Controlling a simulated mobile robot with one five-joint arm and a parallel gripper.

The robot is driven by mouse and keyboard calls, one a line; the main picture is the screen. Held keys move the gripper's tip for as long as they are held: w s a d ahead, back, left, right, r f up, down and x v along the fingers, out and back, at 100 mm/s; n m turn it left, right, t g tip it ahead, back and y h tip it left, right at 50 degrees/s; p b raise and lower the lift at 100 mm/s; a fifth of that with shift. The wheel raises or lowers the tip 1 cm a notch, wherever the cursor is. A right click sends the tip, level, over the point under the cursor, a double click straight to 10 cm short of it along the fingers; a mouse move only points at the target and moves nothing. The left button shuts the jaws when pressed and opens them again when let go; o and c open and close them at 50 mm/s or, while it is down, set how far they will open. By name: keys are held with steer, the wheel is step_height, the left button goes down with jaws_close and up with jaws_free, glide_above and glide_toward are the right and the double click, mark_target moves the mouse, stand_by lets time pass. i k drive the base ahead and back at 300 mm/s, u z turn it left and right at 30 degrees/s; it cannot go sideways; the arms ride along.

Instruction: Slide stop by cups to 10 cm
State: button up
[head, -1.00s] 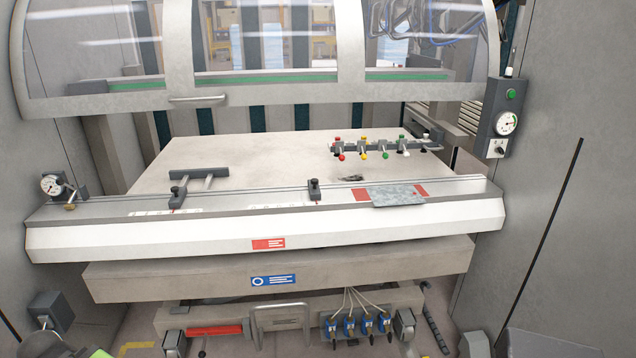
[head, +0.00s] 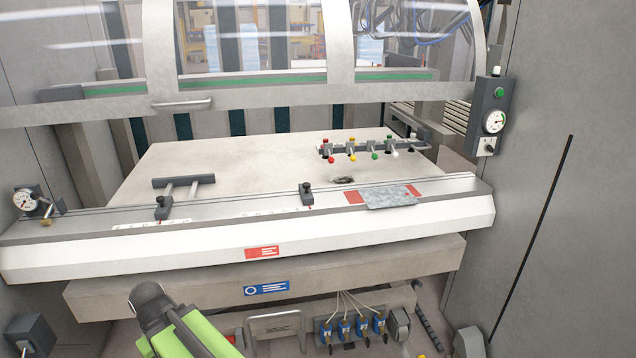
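Two dark sliding stops sit on the rail (head: 250,207) along the front of the table. The right stop (head: 306,195) is a small block standing alone. Each has a white printed scale beside it, with marks too small to read. A row of red, yellow, green and white knobs (head: 352,147) stands on a bar at the back right; I cannot tell whether these are the cups. My arm shows at the bottom left, a green link with a dark rounded joint. My gripper cannot be made out.
A grey metal sheet (head: 388,197) lies on red patches at the rail's right. A round gauge (head: 27,200) is at the left end. A clear guard (head: 270,45) hangs above the table. Blue fittings with hoses (head: 350,327) are below. The tabletop's middle is clear.

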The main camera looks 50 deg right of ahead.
mark_target(307, 197)
steer(key=z, duration=0.1)
steer(key=i, duration=1)
steer(key=u, duration=0.05)
